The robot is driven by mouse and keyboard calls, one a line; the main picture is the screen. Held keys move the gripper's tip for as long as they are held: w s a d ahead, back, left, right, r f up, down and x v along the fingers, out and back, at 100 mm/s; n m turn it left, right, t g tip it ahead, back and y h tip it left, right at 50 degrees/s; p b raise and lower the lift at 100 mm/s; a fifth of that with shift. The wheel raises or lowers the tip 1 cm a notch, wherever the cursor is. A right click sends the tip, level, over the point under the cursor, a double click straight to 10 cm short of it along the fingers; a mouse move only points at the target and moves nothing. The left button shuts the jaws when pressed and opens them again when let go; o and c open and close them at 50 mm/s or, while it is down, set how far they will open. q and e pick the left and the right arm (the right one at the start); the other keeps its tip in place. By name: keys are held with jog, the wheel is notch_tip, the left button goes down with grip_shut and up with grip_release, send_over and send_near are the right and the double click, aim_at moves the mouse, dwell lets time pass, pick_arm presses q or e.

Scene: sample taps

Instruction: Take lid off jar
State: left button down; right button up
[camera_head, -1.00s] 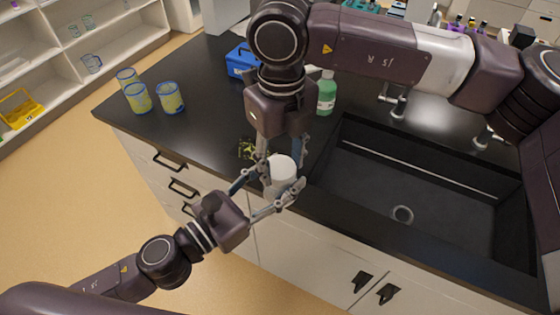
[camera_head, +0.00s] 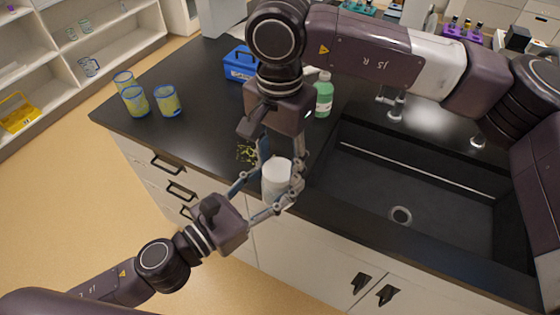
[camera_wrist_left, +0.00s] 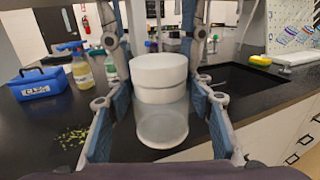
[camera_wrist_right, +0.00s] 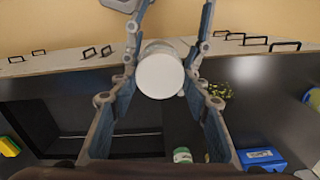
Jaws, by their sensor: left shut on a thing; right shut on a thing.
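The jar has a pale translucent body (camera_wrist_left: 162,125) and a white round lid (camera_wrist_left: 158,72), both upright in the left wrist view. The lid sits on top of the body; I cannot tell whether it is loosened. In the head view the jar (camera_head: 276,190) is near the counter's front edge. My left gripper (camera_head: 266,192) comes from the front left and is shut around the body. My right gripper (camera_head: 281,158) comes from above and is shut around the lid. The right wrist view looks down on the lid (camera_wrist_right: 160,76), which hides most of the body.
A green bottle (camera_head: 324,95) and a blue box (camera_head: 240,66) stand behind on the dark counter (camera_head: 205,150). Several yellow-green beakers (camera_head: 166,100) stand at left. A small green-patterned patch (camera_head: 247,154) lies near the jar. The sink (camera_head: 430,190) is open at right.

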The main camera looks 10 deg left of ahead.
jog(key=n, duration=0.5)
jog(key=shift+w+a+n, duration=0.15)
jog(key=shift+n, duration=0.25)
jog(key=n, duration=0.5)
jog(key=shift+w, duration=0.1)
jog(key=o, duration=1.3)
jog(key=shift+r, duration=0.1)
